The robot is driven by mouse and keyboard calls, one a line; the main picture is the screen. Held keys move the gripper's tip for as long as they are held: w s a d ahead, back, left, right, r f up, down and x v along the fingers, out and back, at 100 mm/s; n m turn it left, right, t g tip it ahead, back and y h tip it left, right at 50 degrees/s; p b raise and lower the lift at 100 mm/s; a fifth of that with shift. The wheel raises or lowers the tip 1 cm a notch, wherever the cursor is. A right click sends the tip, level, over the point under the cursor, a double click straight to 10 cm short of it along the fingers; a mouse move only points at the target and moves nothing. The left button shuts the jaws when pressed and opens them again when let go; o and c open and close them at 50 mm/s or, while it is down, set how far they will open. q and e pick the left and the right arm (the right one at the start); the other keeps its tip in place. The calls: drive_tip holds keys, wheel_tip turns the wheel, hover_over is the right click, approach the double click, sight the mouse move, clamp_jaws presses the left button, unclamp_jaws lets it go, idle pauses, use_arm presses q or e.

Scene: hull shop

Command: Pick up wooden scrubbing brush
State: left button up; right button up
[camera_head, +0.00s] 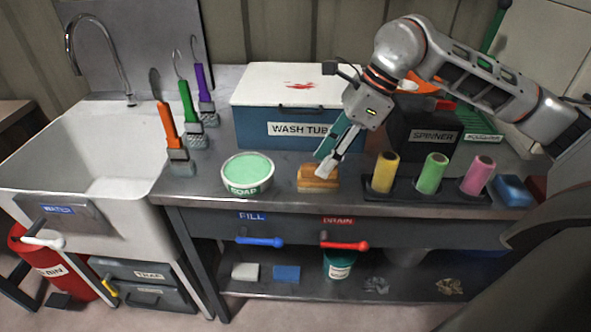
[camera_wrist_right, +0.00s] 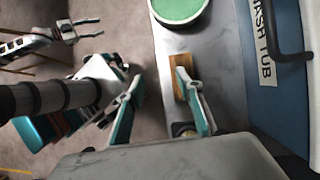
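The wooden scrubbing brush (camera_head: 318,184) is a small tan block on the grey bench top, between the green soap bowl (camera_head: 247,172) and the yellow spool. My right gripper (camera_head: 323,165) reaches down over it from the upper right. In the right wrist view the brush (camera_wrist_right: 179,84) lies beside and partly behind the right-hand finger of my right gripper (camera_wrist_right: 158,78). The fingers are spread apart, with the other finger out past the bench edge. Whether a finger touches the brush I cannot tell. My left gripper (camera_wrist_right: 84,30) shows small in the right wrist view, its fingers apart and empty.
A blue wash tub (camera_head: 290,128) stands behind the brush and a dark spinner (camera_head: 425,125) to its right. A rack of yellow (camera_head: 385,172), green and pink spools is close on the right. Brushes with coloured handles stand left, by the white sink (camera_head: 85,150).

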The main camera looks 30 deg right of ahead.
drive_tip(key=d, duration=0.1)
drive_tip(key=w+d+r, duration=0.1)
drive_tip(key=d+h, duration=0.1)
drive_tip(key=shift+w+d+r+t, duration=0.1)
drive_tip(key=shift+w+r+t, duration=0.15)
drive_tip(key=shift+r+t, duration=0.05)
drive_tip(key=shift+w+d+f, duration=0.1)
drive_tip(key=shift+w+f, duration=0.05)
drive_tip(key=shift+x, duration=0.8)
drive_tip(key=x, duration=0.6)
clamp_jaws()
